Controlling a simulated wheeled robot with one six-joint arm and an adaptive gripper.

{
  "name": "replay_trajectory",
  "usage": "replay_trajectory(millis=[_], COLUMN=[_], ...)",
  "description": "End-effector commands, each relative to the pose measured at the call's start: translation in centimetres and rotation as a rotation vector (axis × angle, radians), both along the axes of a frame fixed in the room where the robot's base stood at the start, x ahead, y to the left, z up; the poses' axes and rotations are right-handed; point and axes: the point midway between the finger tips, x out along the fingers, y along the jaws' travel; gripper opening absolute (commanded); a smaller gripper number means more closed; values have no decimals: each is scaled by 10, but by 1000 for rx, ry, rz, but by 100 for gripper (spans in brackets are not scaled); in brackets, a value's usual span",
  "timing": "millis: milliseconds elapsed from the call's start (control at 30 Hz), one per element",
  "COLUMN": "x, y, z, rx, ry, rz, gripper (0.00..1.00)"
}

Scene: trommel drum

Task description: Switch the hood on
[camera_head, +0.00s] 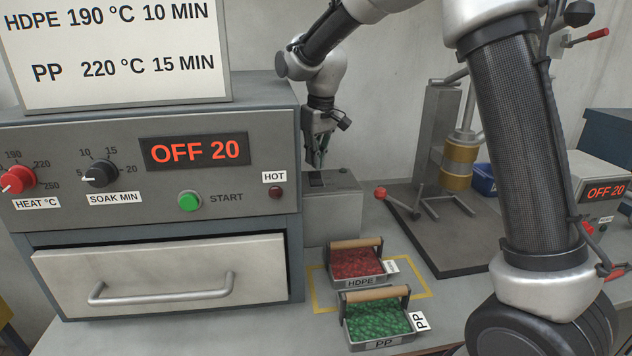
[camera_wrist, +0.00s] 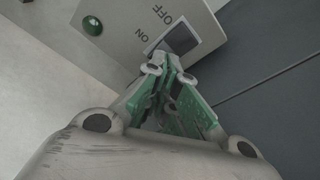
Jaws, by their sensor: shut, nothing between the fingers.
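A grey switch box (camera_head: 338,205) stands on the bench just right of the oven. In the wrist view the box (camera_wrist: 203,18) bears a dark rocker switch (camera_wrist: 181,40) with the words OFF and ON beside it, and a green lamp (camera_wrist: 92,25). I cannot tell whether the lamp is lit. My gripper (camera_head: 320,160) points down over the box's top. In the wrist view its green-padded fingers (camera_wrist: 168,72) are shut and empty, with the tips at the ON-side edge of the switch. Whether they touch it is unclear. The hood itself is not recognisable in view.
The grey oven (camera_head: 150,195) with its drawer shut stands left, its display reading OFF 20. Trays of red HDPE (camera_head: 362,283) and green PP (camera_head: 385,343) pieces lie in front of the box. A press (camera_head: 445,190) with a red-knobbed lever (camera_head: 381,193) stands right.

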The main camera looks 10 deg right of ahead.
Motion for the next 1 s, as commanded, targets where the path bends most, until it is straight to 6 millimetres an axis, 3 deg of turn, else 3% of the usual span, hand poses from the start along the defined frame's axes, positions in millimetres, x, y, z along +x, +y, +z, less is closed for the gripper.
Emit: replay_trajectory(millis=[1000], x=[-1], y=[0], z=[-17], rx=[-3], ry=[5], rz=[1], gripper=[0])
